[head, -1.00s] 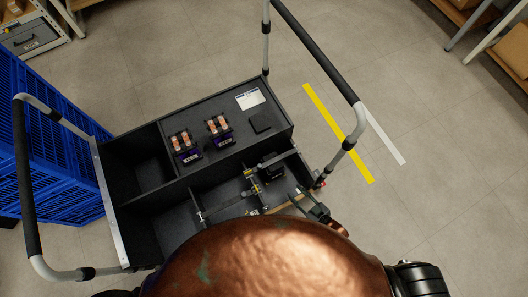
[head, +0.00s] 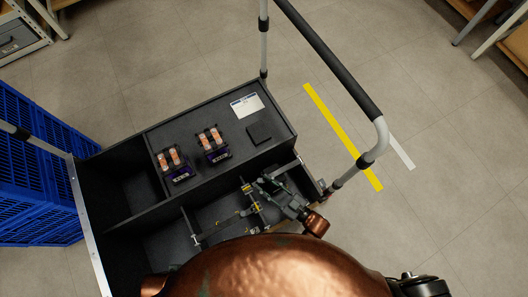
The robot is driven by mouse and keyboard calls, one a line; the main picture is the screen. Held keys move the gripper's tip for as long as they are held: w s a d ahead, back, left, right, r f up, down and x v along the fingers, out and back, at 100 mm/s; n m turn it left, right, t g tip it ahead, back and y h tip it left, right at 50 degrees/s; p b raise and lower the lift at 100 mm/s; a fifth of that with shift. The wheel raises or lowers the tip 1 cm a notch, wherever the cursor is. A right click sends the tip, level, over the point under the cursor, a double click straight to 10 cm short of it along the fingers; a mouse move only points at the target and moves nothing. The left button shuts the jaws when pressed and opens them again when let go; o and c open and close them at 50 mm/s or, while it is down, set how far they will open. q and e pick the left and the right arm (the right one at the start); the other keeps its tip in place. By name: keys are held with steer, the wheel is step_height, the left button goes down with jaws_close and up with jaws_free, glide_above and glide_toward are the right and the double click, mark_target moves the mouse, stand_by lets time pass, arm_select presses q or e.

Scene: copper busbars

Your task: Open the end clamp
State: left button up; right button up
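A dark clamping fixture with grey bars and small yellow marks (head: 247,188) lies in the front right compartment of a black cart. Which of its parts is the end clamp is too small to tell. My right gripper (head: 270,189) reaches in from the lower right, over the right end of the fixture. Its fingers are dark against dark parts, so I cannot tell whether they touch it or how far apart they are. My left gripper is not in view. My own copper-coloured body hides the front of the cart.
Two purple-based blocks with copper bars, left (head: 174,164) and right (head: 213,144), stand on the cart's upper deck. A white label card (head: 247,105) and a black square pad (head: 259,132) lie near them. A grey handrail (head: 375,145) rises at the right. Blue crates (head: 35,170) stand left.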

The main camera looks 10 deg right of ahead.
steer(key=shift+w+a, duration=0.2)
steer(key=shift+a, duration=0.05)
jaws_close()
stand_by(0.6)
